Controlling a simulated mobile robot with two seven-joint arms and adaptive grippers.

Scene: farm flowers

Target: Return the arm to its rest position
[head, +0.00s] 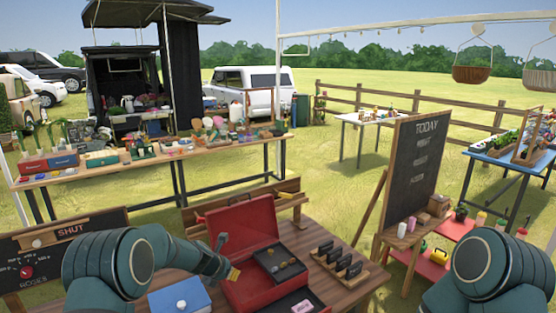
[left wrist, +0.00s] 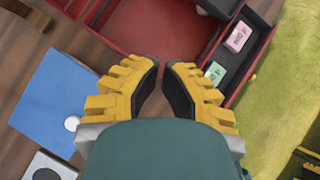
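My left arm (head: 135,262) reaches in from the left in the head view. The left gripper (left wrist: 165,72) has its yellow fingers apart with nothing between them, above the red toolbox (left wrist: 165,28). In the head view its yellow finger (head: 234,273) shows at the left side of the open red toolbox (head: 240,222).
A blue box (head: 180,298) lies left of the toolbox on the wooden table (head: 335,283). The toolbox's side tray holds a pink block (left wrist: 239,36) and a green block (left wrist: 215,72). A rack of black tags (head: 340,260) and a chalkboard (head: 412,175) stand to the right.

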